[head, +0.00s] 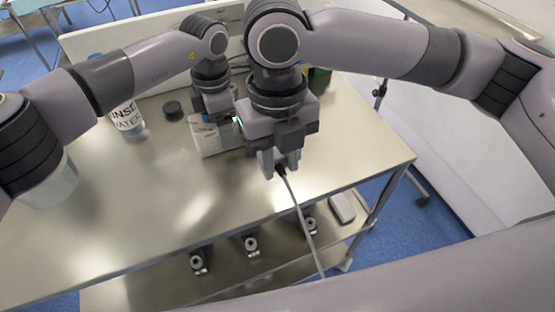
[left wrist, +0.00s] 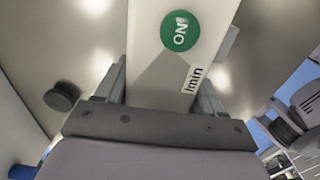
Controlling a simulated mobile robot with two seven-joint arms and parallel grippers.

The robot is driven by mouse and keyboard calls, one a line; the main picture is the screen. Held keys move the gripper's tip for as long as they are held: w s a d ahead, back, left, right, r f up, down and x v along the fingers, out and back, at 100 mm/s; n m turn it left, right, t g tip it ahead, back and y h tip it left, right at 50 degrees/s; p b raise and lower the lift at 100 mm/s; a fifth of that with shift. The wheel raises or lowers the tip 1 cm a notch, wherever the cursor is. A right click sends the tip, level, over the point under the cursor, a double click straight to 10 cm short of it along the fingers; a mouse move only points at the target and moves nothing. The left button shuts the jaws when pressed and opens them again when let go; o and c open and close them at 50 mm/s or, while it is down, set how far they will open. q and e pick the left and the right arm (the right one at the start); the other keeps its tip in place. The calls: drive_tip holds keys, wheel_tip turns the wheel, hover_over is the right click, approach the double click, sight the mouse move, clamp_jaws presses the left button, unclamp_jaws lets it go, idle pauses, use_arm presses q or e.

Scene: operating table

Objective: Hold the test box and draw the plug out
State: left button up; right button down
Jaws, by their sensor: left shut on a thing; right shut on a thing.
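The test box (head: 212,143) is a pale box on the metal table, partly hidden behind my arms. In the left wrist view the test box (left wrist: 150,60) shows a round green ON label and the word "1min". My left gripper (left wrist: 162,85) has one finger on each side of it and is shut on it. In the head view my right gripper (head: 280,160), to the right of the box, is shut on the dark plug (head: 281,171). A grey cable runs from the plug toward the front. Whether the plug still touches the box is hidden.
A labelled rinse bottle (head: 126,118) and a black round cap (head: 173,108) stand to the left. A clear container (head: 52,187) is partly behind my left arm. The table's front (head: 150,215) is clear. Several items lie on the lower shelf (head: 150,290).

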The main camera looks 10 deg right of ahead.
use_arm(q)
drive_tip(key=o, duration=1.4)
drive_tip(key=shift+c, duration=0.2)
wheel_tip(320, 180, up, 12)
drive_tip(key=shift+r, duration=0.1)
drive_tip(key=shift+s, duration=0.1)
